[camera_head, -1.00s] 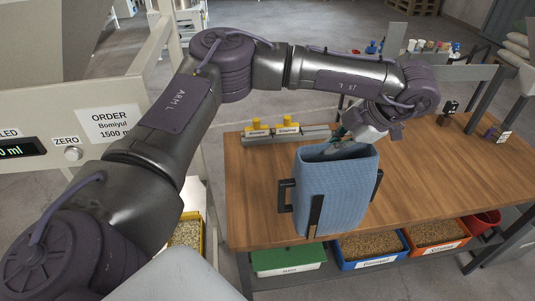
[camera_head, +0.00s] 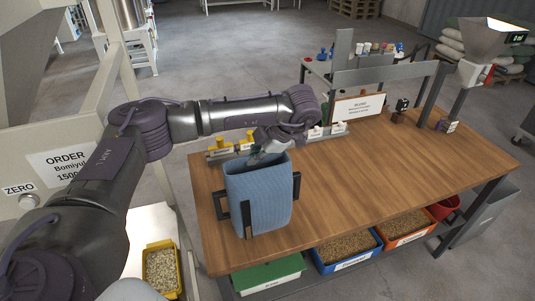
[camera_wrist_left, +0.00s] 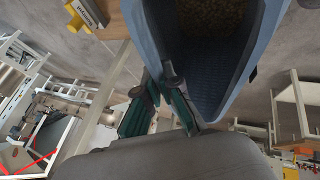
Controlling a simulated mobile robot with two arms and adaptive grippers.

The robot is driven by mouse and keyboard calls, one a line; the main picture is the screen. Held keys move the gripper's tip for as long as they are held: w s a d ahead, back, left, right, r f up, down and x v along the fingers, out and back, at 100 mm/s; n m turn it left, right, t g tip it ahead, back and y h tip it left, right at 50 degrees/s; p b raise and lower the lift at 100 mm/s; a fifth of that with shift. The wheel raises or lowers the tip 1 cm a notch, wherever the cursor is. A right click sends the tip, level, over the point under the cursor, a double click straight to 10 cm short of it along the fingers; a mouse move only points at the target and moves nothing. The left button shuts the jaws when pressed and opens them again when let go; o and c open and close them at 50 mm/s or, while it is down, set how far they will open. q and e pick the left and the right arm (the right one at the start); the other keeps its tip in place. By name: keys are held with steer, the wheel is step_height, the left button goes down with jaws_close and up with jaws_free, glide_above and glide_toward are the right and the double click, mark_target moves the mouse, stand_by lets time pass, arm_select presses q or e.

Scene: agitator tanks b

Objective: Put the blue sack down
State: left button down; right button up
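The blue sack (camera_head: 262,195) is upright with its mouth open at the top, at the left front part of the wooden table (camera_head: 350,190). Black bracket-like pieces (camera_head: 247,219) show at its front and sides. I cannot tell whether its bottom rests fully on the table. My left gripper (camera_head: 266,150) reaches down to the sack's rim from behind. In the left wrist view, the green-sided fingers (camera_wrist_left: 160,100) are on either side of the sack's wall (camera_wrist_left: 150,45), pinching it. Brownish grain (camera_wrist_left: 212,18) shows inside the sack. My right gripper is out of view.
Yellow-topped pieces (camera_head: 220,146) on a rail stand behind the sack. A white sign (camera_head: 359,108) and small dark blocks (camera_head: 399,111) are along the back. The table's middle and right are clear. Grain bins (camera_head: 347,250) sit on the shelf below.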

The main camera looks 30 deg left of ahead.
mark_target(252, 168)
arm_select(q)
steer(key=shift+w+a+f, duration=0.1)
steer(key=shift+a+f, duration=0.05)
steer(key=shift+a, duration=0.25)
steer(key=shift+f+p, duration=0.2)
steer(key=shift+p, duration=0.1)
step_height(252, 168, down, 3)
steer(key=shift+p, duration=0.85)
steer(key=shift+f, duration=0.25)
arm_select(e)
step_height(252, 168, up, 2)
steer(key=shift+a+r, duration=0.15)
arm_select(q)
steer(key=c, duration=1.3)
jaws_free()
steer(key=shift+f, duration=0.1)
